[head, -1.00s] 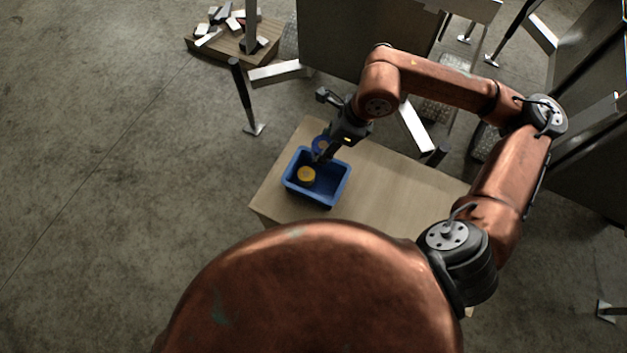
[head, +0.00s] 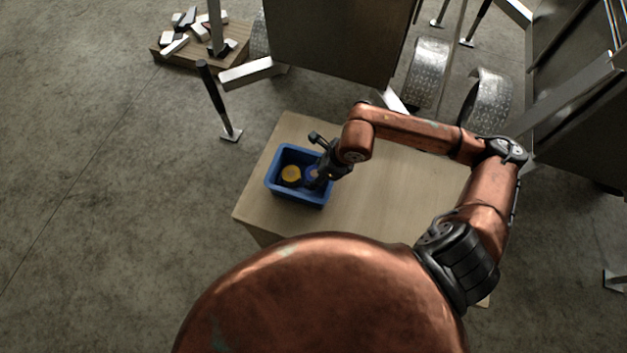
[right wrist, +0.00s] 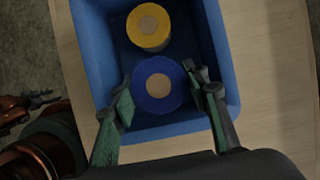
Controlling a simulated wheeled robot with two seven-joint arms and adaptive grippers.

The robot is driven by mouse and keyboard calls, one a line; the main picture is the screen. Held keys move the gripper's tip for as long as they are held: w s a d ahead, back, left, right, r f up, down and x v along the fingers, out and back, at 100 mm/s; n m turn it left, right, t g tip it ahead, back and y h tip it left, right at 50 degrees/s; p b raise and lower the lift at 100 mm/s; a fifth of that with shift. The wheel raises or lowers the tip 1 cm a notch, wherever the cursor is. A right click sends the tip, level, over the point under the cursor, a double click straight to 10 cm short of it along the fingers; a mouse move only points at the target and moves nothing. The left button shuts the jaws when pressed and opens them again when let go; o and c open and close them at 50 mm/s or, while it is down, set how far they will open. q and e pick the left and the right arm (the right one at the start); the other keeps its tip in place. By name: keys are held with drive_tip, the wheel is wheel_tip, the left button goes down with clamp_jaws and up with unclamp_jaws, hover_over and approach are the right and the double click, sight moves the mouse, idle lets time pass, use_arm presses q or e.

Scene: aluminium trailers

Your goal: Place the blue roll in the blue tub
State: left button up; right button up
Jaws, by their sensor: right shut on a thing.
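The blue tub (head: 272,188) stands on the pale wooden table and also shows in the right wrist view (right wrist: 90,55). A yellow roll (head: 291,173) lies inside it and shows in the right wrist view (right wrist: 148,27). My right gripper (head: 315,177) is shut on the blue roll (right wrist: 158,85), with one green-padded finger on each side of it. The blue roll is within the tub's outline, beside the yellow roll. I cannot tell whether it touches the tub floor. In the head view the gripper partly hides the blue roll (head: 312,172).
The table (head: 385,205) is bare to the right of the tub. A low wooden platform (head: 232,52) with several metal blocks lies at the back left. Trailer wheels (head: 428,72) and a support leg (head: 217,100) stand beyond the table.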

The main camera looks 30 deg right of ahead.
wheel_tip(320, 180, down, 4)
drive_tip(key=shift+b, duration=0.35)
drive_tip(key=shift+f, duration=0.45)
drive_tip(key=o, duration=1.1)
use_arm(q)
drive_tip(key=shift+s+a+f, duration=0.1)
drive_tip(key=shift+s+f, duration=0.1)
drive_tip(key=shift+f, duration=0.3)
use_arm(e)
drive_tip(key=shift+o, duration=0.6)
